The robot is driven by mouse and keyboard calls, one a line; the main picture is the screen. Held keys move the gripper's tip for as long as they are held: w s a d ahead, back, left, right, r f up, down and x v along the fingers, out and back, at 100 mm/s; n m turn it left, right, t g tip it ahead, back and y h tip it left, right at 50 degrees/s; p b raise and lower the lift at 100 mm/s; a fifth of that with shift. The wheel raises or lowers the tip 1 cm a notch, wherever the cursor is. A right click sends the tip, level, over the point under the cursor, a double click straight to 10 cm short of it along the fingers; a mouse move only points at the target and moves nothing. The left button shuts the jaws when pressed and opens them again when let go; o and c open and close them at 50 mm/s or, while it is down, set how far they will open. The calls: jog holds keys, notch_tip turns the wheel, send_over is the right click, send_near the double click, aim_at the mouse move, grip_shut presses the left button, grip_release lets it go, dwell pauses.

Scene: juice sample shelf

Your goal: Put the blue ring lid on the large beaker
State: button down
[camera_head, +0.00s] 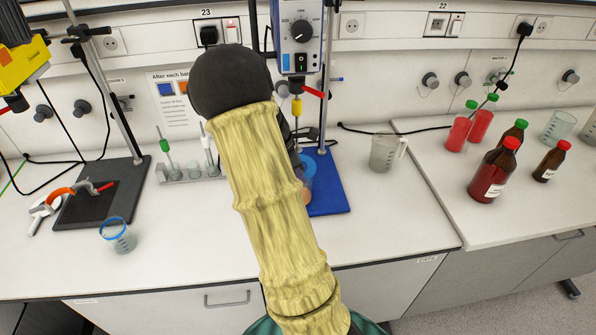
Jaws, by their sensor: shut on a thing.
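My arm in a yellow sleeve rises through the middle of the view to a black rounded joint. My gripper is hidden behind it, so its fingers and anything between them do not show.
A rack with tubes (188,172) stands behind. Red bottles (491,172) and other glassware are on the right bench. The bench around the handled beaker is clear.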

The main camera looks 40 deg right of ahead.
jog(key=shift+f, duration=0.1)
jog(key=c, duration=1.2)
grip_release()
jog(key=shift+o, duration=0.2)
jog(key=shift+w+a+r, duration=0.1)
jog(key=shift+w+r, duration=0.05)
jog(key=shift+r, duration=0.3)
jog(key=v, duration=1.1)
jog(key=shift+a+b, duration=0.15)
jog(key=shift+b, duration=0.3)
